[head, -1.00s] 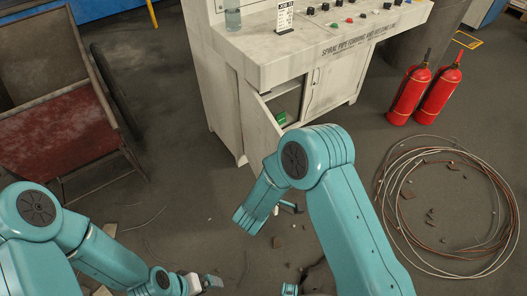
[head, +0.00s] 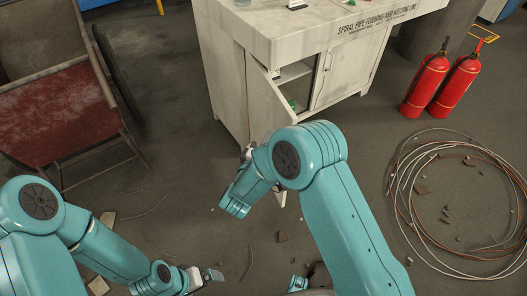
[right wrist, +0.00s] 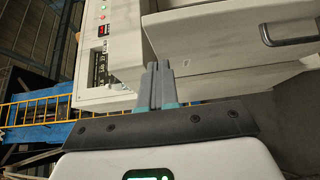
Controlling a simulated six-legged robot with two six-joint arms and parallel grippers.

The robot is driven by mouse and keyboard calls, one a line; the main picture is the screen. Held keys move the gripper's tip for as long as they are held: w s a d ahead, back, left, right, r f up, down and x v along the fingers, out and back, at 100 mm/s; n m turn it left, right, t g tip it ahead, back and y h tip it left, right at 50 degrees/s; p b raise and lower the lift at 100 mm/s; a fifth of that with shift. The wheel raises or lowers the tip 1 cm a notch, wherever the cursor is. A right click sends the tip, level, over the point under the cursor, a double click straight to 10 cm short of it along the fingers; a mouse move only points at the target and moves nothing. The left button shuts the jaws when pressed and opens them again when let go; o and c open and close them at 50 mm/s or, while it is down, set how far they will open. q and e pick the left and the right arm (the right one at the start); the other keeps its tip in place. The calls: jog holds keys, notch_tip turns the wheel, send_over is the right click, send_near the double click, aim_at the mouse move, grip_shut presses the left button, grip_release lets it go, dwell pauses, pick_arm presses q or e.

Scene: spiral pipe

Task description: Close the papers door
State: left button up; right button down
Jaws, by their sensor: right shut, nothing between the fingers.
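The white cabinet (head: 228,90) under the control desk has its left door (head: 264,105) standing ajar. A dark gap with a shelf and a green item shows beside that door. My right gripper (head: 247,153) is low by the door's outer side, partly hidden by my forearm. Whether it touches the door cannot be told. In the right wrist view its two fingers (right wrist: 158,86) are together and empty, in front of pale panels. My left gripper (head: 212,275) is low over the floor at the bottom, away from the cabinet; its finger gap is unclear.
The cabinet's right door (head: 345,65) is shut. Red extinguishers (head: 440,80) stand to the right, with a coil of wire (head: 400,205) on the floor in front. A rusty red bin (head: 60,115) stands at the left. Small debris lies on the floor.

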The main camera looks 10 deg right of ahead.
aim_at(290, 121)
jog(key=shift+w+d, duration=0.4)
jog(key=shift+d, duration=0.5)
jog(key=shift+w+d, duration=0.45)
jog(key=shift+d, duration=0.4)
jog(key=shift+w+d, duration=0.4)
jog(key=shift+d, duration=0.5)
